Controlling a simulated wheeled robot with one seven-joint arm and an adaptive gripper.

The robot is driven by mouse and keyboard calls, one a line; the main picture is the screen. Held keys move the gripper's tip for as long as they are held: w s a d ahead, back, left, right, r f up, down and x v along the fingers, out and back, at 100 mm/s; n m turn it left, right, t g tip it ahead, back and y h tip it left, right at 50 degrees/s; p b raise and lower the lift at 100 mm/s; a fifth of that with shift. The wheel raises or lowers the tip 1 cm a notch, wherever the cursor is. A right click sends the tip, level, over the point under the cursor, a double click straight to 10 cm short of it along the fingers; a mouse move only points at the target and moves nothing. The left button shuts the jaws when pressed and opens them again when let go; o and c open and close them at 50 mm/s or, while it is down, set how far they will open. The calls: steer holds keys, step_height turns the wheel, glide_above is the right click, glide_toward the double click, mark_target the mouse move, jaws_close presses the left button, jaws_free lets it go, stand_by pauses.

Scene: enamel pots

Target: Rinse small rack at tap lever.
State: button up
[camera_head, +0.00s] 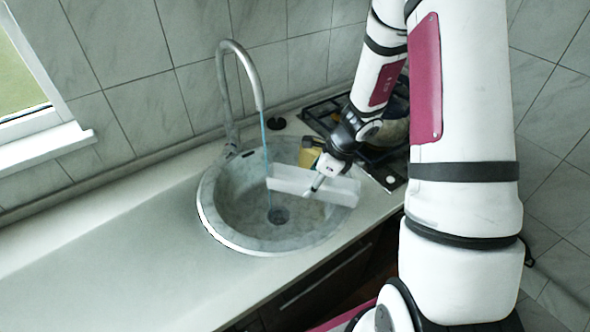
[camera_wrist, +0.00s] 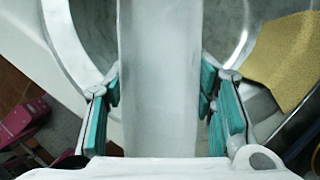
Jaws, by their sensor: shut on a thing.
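The small rack, a long white tray-like piece (camera_head: 290,179), is over the right part of the round stone sink (camera_head: 222,222). My gripper (camera_head: 318,182) is shut on it near its middle. In the wrist view the rack (camera_wrist: 158,50) runs lengthwise between the green-padded fingers (camera_wrist: 160,90). The curved metal tap (camera_head: 222,75) stands behind the sink. A thin blue water stream (camera_head: 265,135) falls from its spout towards the drain. The rack's left end overlaps the stream in the head view; I cannot tell whether they touch. The tap lever is not clear.
A yellow cloth or sponge (camera_head: 310,155) lies at the sink's back right; it also shows in the wrist view (camera_wrist: 285,55). A black hob (camera_head: 392,177) with a pot, partly hidden by my arm, is to the right. The counter (camera_head: 110,250) left of the sink is clear.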

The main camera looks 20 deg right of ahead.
steer(key=s+r+p, duration=0.3)
steer(key=s+r, duration=0.1)
steer(key=s, duration=0.1)
steer(key=shift+d+p, duration=0.25)
steer(key=shift+p, duration=0.15)
stand_by(0.4)
steer(key=shift+s, duration=0.1)
stand_by(0.6)
